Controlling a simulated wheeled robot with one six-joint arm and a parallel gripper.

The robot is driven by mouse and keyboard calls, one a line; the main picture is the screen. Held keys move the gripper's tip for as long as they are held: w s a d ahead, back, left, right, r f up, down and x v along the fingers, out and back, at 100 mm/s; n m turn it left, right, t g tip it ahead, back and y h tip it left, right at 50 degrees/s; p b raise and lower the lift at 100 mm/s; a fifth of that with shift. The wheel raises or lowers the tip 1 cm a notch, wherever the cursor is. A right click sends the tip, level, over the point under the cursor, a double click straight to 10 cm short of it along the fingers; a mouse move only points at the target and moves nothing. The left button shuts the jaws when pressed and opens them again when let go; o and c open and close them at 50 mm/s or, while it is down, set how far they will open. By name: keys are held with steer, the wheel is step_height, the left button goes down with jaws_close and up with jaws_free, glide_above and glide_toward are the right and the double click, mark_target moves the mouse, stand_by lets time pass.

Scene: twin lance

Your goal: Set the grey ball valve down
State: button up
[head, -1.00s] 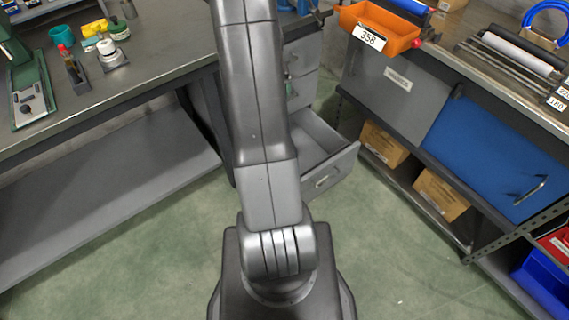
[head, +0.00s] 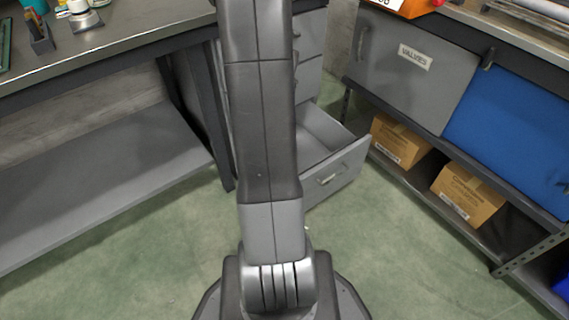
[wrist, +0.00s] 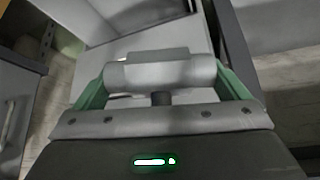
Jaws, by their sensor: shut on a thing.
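The grey ball valve (wrist: 160,73) is a pale grey cylinder with a raised block on top and a short dark stem below. It lies across the wrist view between the green fingers of my gripper (wrist: 163,80). The gripper is shut on it. A pale grey surface shows behind the valve, but I cannot tell whether they touch. The head view shows my arm down its middle, with the gripper and the valve out of sight.
An open grey drawer (head: 340,171) sticks out beside my arm. The workbench (head: 130,22) is at left, with a lower shelf. At right is a cabinet with a grey panel marked VALVES (head: 410,75) and a blue panel (head: 510,130). Cardboard boxes (head: 467,193) sit beneath. Green floor is clear.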

steer(key=shift+w+d+f+b, duration=0.1)
steer(key=shift+f+b, duration=0.5)
steer(key=shift+w+d+f+b, duration=0.1)
steer(key=shift+f+b, duration=0.45)
steer(key=shift+b, duration=0.05)
step_height(320, 180, up, 22)
steer(key=p, duration=2.2)
steer(key=s+d+f+m+h, duration=0.1)
steer(key=d+f+m+h, duration=0.1)
steer(key=f, duration=1)
steer(key=s+d+f+m+h, duration=0.2)
steer(key=d+f+m, duration=0.2)
steer(key=f, duration=0.8)
steer(key=s+d+f+m+h, duration=0.1)
steer(key=d+f+m, duration=0.3)
steer(key=f, duration=0.8)
steer(key=shift+s+d+f+h, duration=0.3)
steer(key=shift+d+f+h, duration=0.1)
steer(key=shift+d, duration=0.7)
